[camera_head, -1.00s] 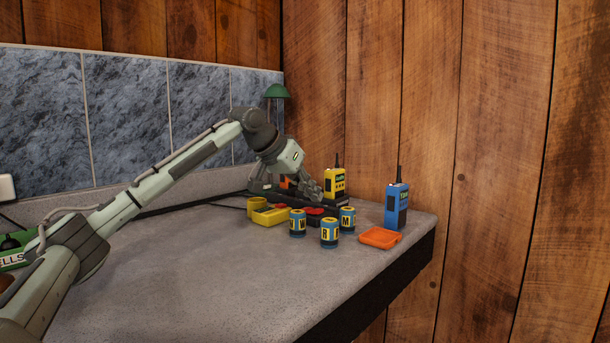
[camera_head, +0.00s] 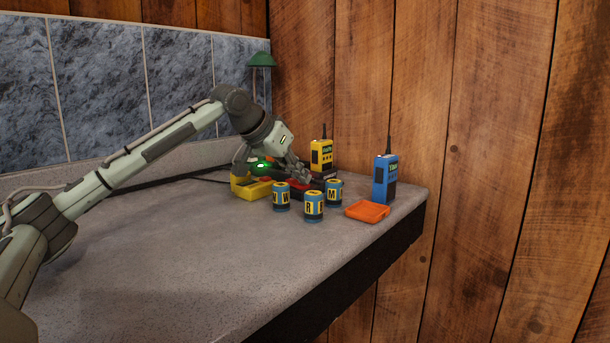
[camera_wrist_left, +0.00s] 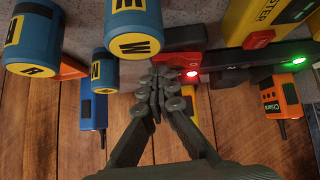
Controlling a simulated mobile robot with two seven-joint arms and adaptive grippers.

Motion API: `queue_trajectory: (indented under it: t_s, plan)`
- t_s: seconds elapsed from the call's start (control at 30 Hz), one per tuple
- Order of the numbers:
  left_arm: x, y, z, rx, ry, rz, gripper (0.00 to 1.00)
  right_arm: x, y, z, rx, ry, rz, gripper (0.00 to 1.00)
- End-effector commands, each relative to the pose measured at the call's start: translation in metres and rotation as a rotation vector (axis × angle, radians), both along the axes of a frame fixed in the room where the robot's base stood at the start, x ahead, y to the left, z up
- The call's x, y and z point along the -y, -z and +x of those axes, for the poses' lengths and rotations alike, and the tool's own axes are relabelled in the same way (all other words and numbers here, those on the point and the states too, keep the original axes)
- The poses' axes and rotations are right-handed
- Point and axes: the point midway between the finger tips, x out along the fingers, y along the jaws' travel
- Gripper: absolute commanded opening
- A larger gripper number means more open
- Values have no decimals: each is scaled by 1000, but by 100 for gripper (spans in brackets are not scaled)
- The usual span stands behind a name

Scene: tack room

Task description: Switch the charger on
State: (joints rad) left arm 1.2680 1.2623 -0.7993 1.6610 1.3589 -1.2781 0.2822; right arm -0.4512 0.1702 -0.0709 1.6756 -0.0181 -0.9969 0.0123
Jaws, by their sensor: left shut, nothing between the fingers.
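The charger (camera_head: 302,187), low and dark with red parts, stands at the far end of the counter. It shows in the left wrist view (camera_wrist_left: 228,77) as a dark bar with a red end, a lit red lamp (camera_wrist_left: 192,73) and a lit green lamp (camera_wrist_left: 298,60). A green glow (camera_head: 262,165) shows by my left gripper in the head view. My left gripper (camera_head: 303,177) is shut and empty, tips down over the charger. In the wrist view its fingertips (camera_wrist_left: 165,85) overlap the red end; contact is unclear. My right gripper is not in view.
A yellow radio (camera_head: 321,157) stands behind the charger, and an orange radio (camera_wrist_left: 280,97) beside it. Batteries (camera_head: 314,207), a yellow tester (camera_head: 250,189), a blue radio (camera_head: 385,178) and an orange tray (camera_head: 368,211) are close by. The counter (camera_head: 190,250) is clear in front.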

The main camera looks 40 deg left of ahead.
Motion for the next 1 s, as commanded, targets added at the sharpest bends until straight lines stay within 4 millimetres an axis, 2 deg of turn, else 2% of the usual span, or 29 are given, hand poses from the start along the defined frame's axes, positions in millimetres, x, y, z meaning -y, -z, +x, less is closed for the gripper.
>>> queue_trajectory:
  t_s: [0.13,0.57,0.87,1.0]
  plan:
    - [0,3,0,-9,1,0,0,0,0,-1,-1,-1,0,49]
    - [-13,-5,1,-8,2,-1,0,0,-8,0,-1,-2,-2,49]
    - [-13,-5,1,-7,2,-1,0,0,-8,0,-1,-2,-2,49]
    - [-13,-5,1,-7,2,-1,0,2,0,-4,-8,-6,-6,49]
